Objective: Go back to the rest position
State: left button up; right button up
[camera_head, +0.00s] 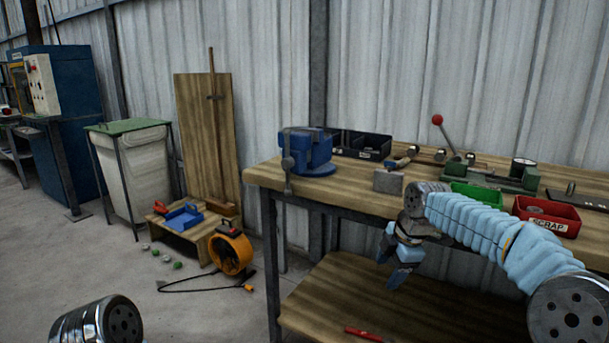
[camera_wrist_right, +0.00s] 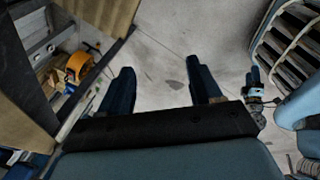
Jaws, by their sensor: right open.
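My right gripper (camera_head: 391,264) hangs in front of the workbench's front edge, fingers pointing down, below the level of the top. In the right wrist view its two dark blue fingers (camera_wrist_right: 158,72) are spread apart, with only bare floor between them. It holds nothing. My right arm, in a light blue ribbed sleeve, comes in from the right across the bench front. A metal joint of my left arm shows at the bottom left of the head view. A small blue-tipped part at the right of the wrist view may be my left gripper; its jaws are unclear.
The workbench (camera_head: 350,190) carries a blue vise (camera_head: 308,150), a black bin (camera_head: 361,144), a green bin (camera_head: 474,193) and a red scrap bin (camera_head: 546,214). Its lower shelf (camera_head: 345,297) lies below the gripper.

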jog(key=s+a+f+m+g+y, duration=0.1)
jog(key=s+a+f+m, duration=0.25)
jog(key=f, duration=0.65)
jog(key=s+a+f+m, duration=0.2)
jog(key=s+f+m, duration=0.2)
jog(key=f, duration=0.6)
jog(key=s+a+f+m+g+y, duration=0.1)
jog(key=s+a+f+m, duration=0.2)
jog(key=f, duration=0.7)
jog(key=s+f+m, duration=0.5)
jog(key=s, duration=0.5)
jog(key=s+f+m, duration=0.5)
jog(key=s+m, duration=0.1)
jog(key=s, duration=0.5)
jog(key=shift+a+f, duration=0.15)
jog(key=shift+a, duration=0.1)
